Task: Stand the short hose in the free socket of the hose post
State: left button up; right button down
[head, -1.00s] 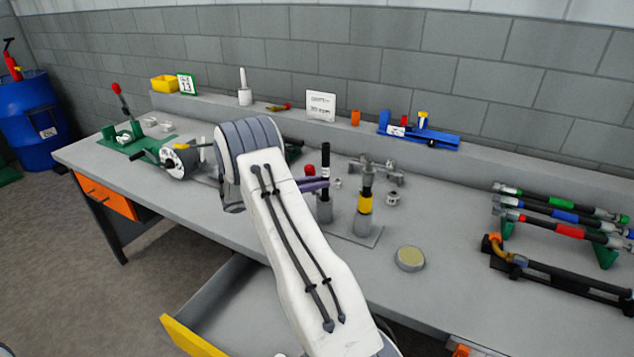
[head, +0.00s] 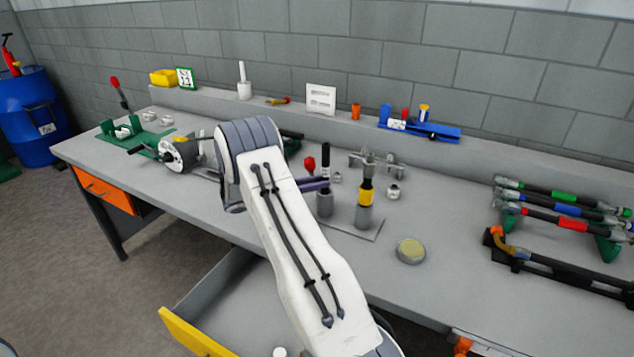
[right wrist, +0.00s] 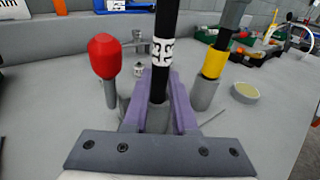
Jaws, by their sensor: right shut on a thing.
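The short hose (head: 325,158) is black with a white marked band and stands upright. My right gripper (head: 317,185) has purple fingers shut on it; the right wrist view shows the hose (right wrist: 161,85) between the fingers (right wrist: 158,103). The hose's lower end is at the mouth of the left grey socket (head: 324,204) of the hose post; how deep it sits is hidden by the fingers. The right socket (head: 363,217) holds another black hose with a yellow band (head: 366,197). My left gripper is not in view.
A red knob (head: 309,164) stands close to the left of the gripper. A round tin (head: 411,250) lies right of the post's plate. A rack of banded hoses (head: 560,212) is at the right. An open drawer (head: 225,305) juts out in front.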

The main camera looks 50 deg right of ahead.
jog(key=shift+f, duration=0.25)
jog(key=c, duration=0.6)
grip_release()
jog(key=shift+c, duration=0.2)
jog(key=b+v, duration=0.1)
jog(key=v, duration=0.9)
jog(key=shift+a, duration=0.25)
jog(key=shift+w, duration=0.1)
